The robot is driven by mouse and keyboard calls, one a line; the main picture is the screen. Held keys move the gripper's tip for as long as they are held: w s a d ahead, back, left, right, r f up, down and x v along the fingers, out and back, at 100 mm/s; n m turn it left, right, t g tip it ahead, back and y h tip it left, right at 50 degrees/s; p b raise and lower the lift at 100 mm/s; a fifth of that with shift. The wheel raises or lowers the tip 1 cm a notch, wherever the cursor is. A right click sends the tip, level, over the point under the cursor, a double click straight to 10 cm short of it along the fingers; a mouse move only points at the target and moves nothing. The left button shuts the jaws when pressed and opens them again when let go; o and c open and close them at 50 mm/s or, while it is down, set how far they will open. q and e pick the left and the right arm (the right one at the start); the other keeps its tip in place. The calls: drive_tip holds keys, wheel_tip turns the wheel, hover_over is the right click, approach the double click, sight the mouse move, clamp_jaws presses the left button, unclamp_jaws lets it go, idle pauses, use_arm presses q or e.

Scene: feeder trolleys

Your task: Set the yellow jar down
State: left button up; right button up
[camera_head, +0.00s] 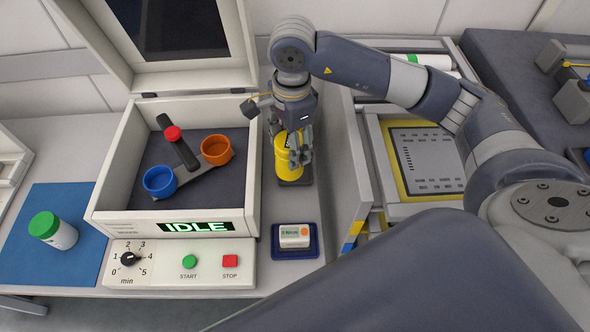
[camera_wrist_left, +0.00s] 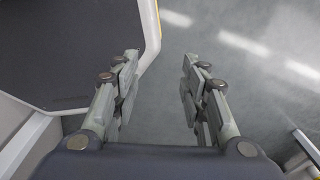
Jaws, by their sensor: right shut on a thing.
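My right gripper (camera_head: 299,152) reaches down from above and is shut on the yellow jar (camera_head: 282,152). The jar is upright, with its right side partly hidden by the fingers. It is at a small dark pad (camera_head: 296,181) on the bench, right of the open machine; I cannot tell whether its base touches the pad. My left gripper (camera_wrist_left: 158,92) shows only in the left wrist view, with its fingers apart and nothing between them, above a grey floor.
The open machine (camera_head: 105,208) holds a blue cup (camera_head: 159,182) and an orange cup (camera_head: 216,150). A green-lidded jar (camera_head: 53,231) stands on a blue mat (camera_head: 27,262) at left. A small white device (camera_head: 294,236) sits on a blue tray (camera_head: 276,254). An open drawer (camera_head: 377,160) is at right.

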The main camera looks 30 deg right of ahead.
drive_tip(key=shift+w+d+f+m, duration=0.15)
drive_tip(key=shift+w+m, duration=0.3)
drive_tip(key=shift+m, duration=0.55)
drive_tip(key=m, duration=0.1)
drive_tip(key=w+m, duration=0.1)
drive_tip(key=m, duration=0.3)
drive_tip(key=shift+w+d+f, duration=0.25)
drive_tip(key=shift+w+d, duration=0.05)
drive_tip(key=shift+d, duration=0.05)
drive_tip(key=w+d+f+m+p, duration=0.1)
drive_tip(key=w+d+f+m, duration=0.3)
drive_tip(key=m, duration=1.3)
use_arm(q)
drive_tip(key=r+p, duration=0.1)
drive_tip(key=w+r+p, duration=0.1)
drive_tip(key=w+r, duration=0.1)
drive_tip(key=r, duration=0.1)
drive_tip(key=shift+d+p, duration=0.35)
drive_tip(key=shift+p, duration=0.05)
use_arm(e)
drive_tip(key=shift+m, duration=0.4)
drive_tip(key=f, duration=0.3)
drive_tip(key=w+f, duration=0.1)
drive_tip(key=f, duration=0.5)
drive_tip(key=shift+w+d+f, duration=0.1)
drive_tip(key=shift+w+f, duration=0.05)
drive_tip(key=shift+f, duration=0.15)
